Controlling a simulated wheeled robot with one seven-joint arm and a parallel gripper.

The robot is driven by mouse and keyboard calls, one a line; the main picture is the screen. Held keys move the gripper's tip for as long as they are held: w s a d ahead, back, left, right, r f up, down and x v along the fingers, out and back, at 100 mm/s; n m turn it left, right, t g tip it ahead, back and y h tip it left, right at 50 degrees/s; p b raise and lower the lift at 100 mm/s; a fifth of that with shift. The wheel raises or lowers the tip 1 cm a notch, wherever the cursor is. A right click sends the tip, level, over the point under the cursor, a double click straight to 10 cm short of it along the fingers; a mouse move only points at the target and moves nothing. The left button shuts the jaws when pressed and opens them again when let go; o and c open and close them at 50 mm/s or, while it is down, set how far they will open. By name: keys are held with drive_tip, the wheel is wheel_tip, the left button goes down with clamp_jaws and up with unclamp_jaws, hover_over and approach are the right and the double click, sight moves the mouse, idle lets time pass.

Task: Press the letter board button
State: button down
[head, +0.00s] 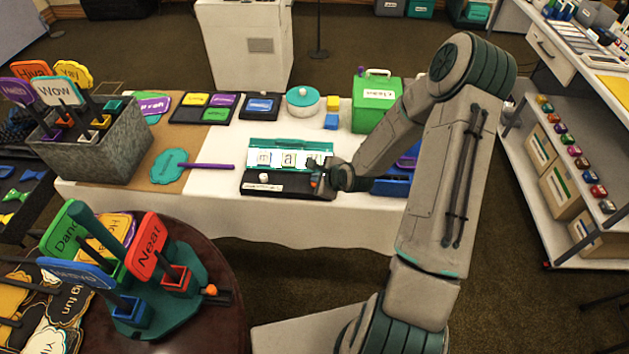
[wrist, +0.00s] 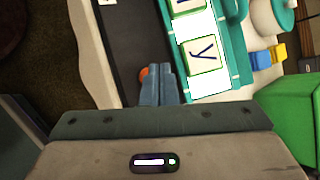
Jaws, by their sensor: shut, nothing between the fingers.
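The letter board (head: 290,144) lies on the white-covered table, with a teal frame, a lit row of letter tiles and a black front base (head: 285,191). It also shows in the wrist view, with its teal frame (wrist: 241,62) and a "y" tile (wrist: 202,54). An orange button (wrist: 144,73) shows on the black base, partly hidden by my fingers. My gripper (head: 319,180) is at the right end of the base. In the wrist view my gripper (wrist: 161,69) is shut and empty, its tips right beside the button. I cannot tell whether they touch it.
A green box (head: 376,118), a round teal-lidded tin (head: 302,103) and small yellow and blue blocks (head: 331,121) stand behind the board. A teal paddle sign (head: 169,165) lies to its left. Blue items sit right of my gripper, partly hidden by my arm.

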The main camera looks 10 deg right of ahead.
wheel_tip(320, 180, up, 6)
drive_tip(key=p, duration=0.4)
drive_tip(key=shift+p, duration=0.4)
idle(0.4)
drive_tip(key=s+d+r+n+g+h, duration=0.1)
drive_tip(key=s+r+n+g+h, duration=0.1)
drive_tip(key=s+r+n, duration=0.45)
drive_tip(key=s+d+r+n+g+h, duration=0.15)
drive_tip(key=s+r+n, duration=0.25)
drive_tip(key=r+n, duration=0.45)
drive_tip(key=s+a+r+n, duration=0.3)
drive_tip(key=s+r+n, duration=0.4)
drive_tip(key=s+r, duration=0.6)
drive_tip(key=s+g, duration=0.1)
drive_tip(key=s, duration=0.2)
drive_tip(key=shift+b, duration=0.3)
